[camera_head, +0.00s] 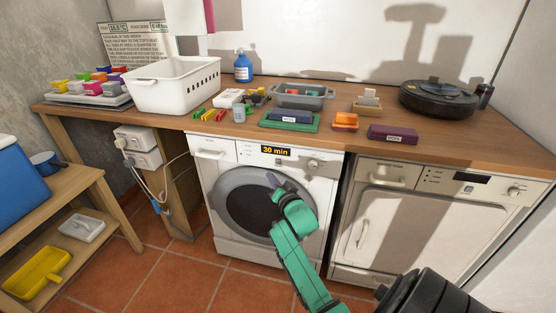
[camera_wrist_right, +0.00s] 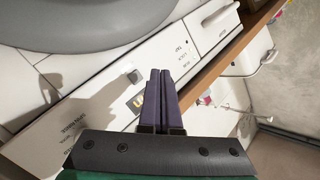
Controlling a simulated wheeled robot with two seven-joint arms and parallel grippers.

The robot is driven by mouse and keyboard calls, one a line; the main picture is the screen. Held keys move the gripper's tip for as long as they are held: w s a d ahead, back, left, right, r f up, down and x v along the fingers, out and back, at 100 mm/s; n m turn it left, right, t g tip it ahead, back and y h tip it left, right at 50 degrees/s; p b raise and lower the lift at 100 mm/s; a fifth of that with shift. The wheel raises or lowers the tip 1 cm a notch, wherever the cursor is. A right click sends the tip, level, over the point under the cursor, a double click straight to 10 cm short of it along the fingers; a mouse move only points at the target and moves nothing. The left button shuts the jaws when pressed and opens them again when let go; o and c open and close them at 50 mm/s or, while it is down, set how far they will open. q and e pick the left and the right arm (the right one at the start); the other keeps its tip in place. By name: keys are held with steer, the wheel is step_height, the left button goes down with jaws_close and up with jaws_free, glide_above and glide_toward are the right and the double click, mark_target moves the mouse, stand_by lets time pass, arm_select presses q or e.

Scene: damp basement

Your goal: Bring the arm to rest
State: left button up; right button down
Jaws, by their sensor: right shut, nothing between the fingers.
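My right arm (camera_head: 294,237) is green and reaches up from the bottom of the head view. Its right gripper (camera_head: 271,180) has dark purple fingers in front of the washing machine (camera_head: 222,244). In the right wrist view the two fingers (camera_wrist_right: 161,90) lie together with nothing between them. The washing machine's panel and the wooden counter edge (camera_wrist_right: 232,52) show behind them. My left gripper is not in view.
The counter (camera_head: 350,147) holds a white basket (camera_head: 172,88), a blue bottle (camera_head: 243,68), a grey tray (camera_head: 302,98), a green mat (camera_head: 290,125) and a round black device (camera_head: 438,98). A dryer (camera_head: 410,220) stands right of the washer. A wooden shelf (camera_head: 95,180) is left.

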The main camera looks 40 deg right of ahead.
steer(key=shift+s+a, duration=0.1)
stand_by(0.4)
steer(key=s+a+f+n+g+y+p, duration=0.1)
steer(key=s+a+f+n+g+p, duration=0.25)
steer(key=f, duration=0.55)
steer(key=s+a+f+n+g+y+p, duration=0.1)
steer(key=s+a+f+g+y, duration=0.1)
steer(key=s+a+f, duration=0.5)
steer(key=s+a+f+n+g+y+p, duration=0.1)
steer(key=s+f+n+g+p, duration=0.2)
steer(key=f, duration=0.8)
steer(key=s+a+f+n+g+p, duration=0.1)
steer(key=s+f+n+g, duration=0.1)
steer(key=s, duration=0.8)
steer(key=s+a+f+n+g+p, duration=0.1)
steer(key=s+f, duration=0.4)
steer(key=s, duration=0.5)
steer(key=s+a+f+n+g+y+p, duration=0.1)
steer(key=s+a+f+n+g, duration=0.1)
steer(key=s, duration=0.8)
steer(key=shift+s+f+n+g, duration=0.35)
steer(key=shift+f+n+g, duration=0.2)
steer(key=shift+f+g, duration=0.2)
steer(key=shift+a+r, duration=0.1)
